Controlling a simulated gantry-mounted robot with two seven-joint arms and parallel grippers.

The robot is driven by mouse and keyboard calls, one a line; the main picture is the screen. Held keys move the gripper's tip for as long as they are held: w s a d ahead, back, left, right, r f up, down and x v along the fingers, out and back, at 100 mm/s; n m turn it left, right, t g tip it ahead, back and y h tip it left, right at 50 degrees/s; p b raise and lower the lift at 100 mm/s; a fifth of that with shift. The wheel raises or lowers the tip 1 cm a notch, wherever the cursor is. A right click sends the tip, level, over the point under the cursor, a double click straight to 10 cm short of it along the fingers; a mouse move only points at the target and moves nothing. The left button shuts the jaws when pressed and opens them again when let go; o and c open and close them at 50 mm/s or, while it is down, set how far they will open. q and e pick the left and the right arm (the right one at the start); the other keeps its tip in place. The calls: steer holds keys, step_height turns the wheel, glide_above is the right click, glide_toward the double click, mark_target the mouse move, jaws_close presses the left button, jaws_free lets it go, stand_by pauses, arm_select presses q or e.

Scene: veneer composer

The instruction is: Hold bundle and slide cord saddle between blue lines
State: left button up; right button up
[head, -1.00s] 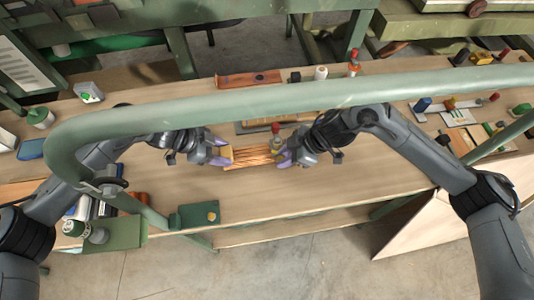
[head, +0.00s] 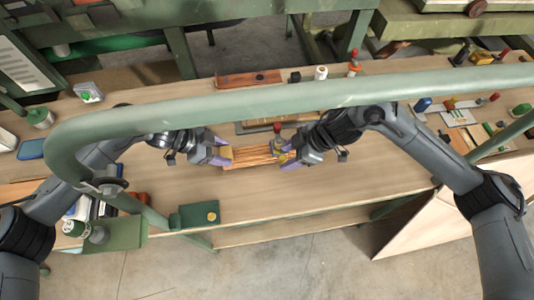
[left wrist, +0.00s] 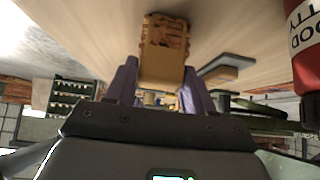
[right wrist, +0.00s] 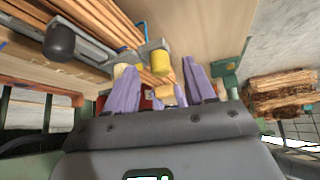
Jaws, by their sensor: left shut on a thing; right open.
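The bundle of thin reddish-brown veneer strips (head: 255,154) lies on the bench between my two grippers. My left gripper (head: 222,154) is shut on the yellow-tan block at the bundle's left end; this block (left wrist: 163,55) sits between the purple fingers in the left wrist view. My right gripper (head: 288,153) is open at the bundle's right end. In the right wrist view its purple fingers (right wrist: 160,90) stand apart, with a small yellow piece (right wrist: 161,64) beyond them, possibly the saddle. I cannot make out the blue lines on the bundle.
A red-knobbed clamp (head: 277,128) stands just behind the bundle. A green rail (head: 300,98) crosses in front of the view. A dark green box (head: 195,215) sits at the bench's front edge. The bench in front of the bundle is clear.

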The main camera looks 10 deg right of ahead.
steer(key=v, duration=1.1)
steer(key=shift+s+f, duration=0.1)
arm_select(q)
steer(key=o, duration=1.3)
